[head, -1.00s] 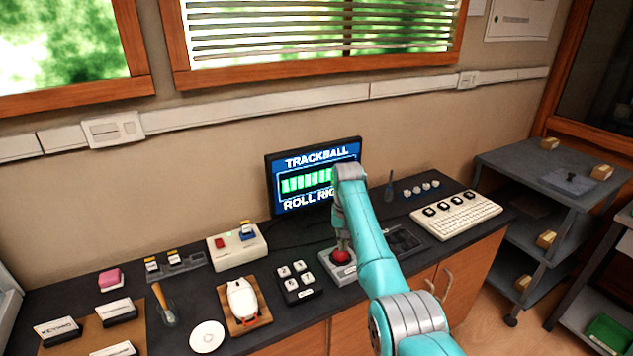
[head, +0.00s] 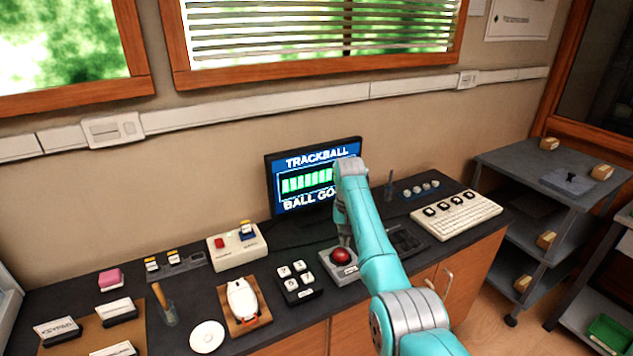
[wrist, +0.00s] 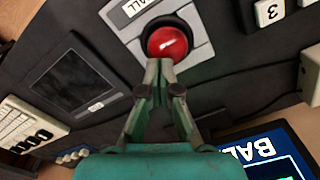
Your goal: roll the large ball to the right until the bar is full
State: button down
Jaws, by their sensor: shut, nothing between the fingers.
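The large red ball (head: 341,256) sits in its grey trackball housing (head: 349,274) on the dark counter. In the wrist view the ball (wrist: 167,43) shows in a black ring, just beyond my fingertips. My gripper (wrist: 159,66) is shut and empty, its tips at the near edge of the ball; I cannot tell if they touch it. In the head view my gripper (head: 346,241) is just behind and right of the ball. The monitor (head: 315,177) reads "TRACKBALL" above a green bar, with "BALL GO..." below. My arm hides the bar's right end.
A keypad (head: 297,281) and a white mouse (head: 242,299) on a board are left of the housing. A dark flat pad (head: 407,240) and a white keyboard (head: 457,214) lie to the right. A grey shelf cart (head: 545,165) stands beyond the counter's right end.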

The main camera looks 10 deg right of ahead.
jog(key=shift+r, duration=3)
